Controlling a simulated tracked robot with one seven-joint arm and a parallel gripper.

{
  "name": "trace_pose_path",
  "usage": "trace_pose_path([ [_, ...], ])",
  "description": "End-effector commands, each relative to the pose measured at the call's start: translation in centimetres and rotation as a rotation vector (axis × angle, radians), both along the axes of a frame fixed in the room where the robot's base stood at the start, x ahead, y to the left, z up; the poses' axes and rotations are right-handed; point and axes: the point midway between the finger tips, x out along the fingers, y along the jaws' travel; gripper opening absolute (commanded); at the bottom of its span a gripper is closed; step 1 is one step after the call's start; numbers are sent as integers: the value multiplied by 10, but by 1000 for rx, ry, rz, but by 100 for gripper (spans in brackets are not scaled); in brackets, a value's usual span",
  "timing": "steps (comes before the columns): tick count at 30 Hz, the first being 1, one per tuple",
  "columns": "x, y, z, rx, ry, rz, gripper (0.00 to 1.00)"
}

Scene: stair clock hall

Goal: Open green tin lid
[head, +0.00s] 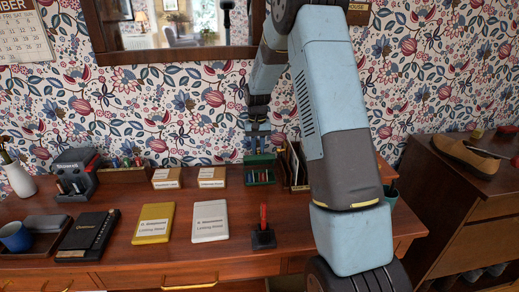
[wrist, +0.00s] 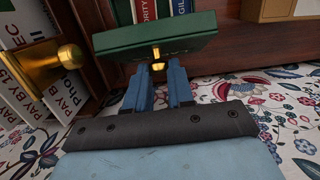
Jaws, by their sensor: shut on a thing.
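The green tin (head: 260,180) stands on the desk near the wall, with small coloured items showing in it. Its green lid (head: 260,159) is raised at the back of the tin; I cannot tell its exact angle. In the wrist view the lid (wrist: 155,38) is a dark green slab with a small gold tab (wrist: 157,53) at its edge. My gripper (head: 258,137) reaches down from above at the wall side. In the wrist view its blue fingers (wrist: 158,78) are close together on the lid's edge at the tab, which they partly hide.
A letter rack (head: 293,165) stands close to the right of the tin. Small boxes (head: 212,177) are to its left. The patterned wall is close behind my gripper.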

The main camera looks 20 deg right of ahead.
Motion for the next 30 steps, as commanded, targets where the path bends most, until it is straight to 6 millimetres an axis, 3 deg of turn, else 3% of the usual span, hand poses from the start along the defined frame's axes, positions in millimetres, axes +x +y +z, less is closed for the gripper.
trace_pose_path([
  [10,1,-1,-1,-1,-2,-1,0],
  [11,1,-1,-1,-1,-2,-1,23],
  [19,0,-1,-1,0,0,-1,48],
  [30,1,0,7,-1,-2,-1,48],
])
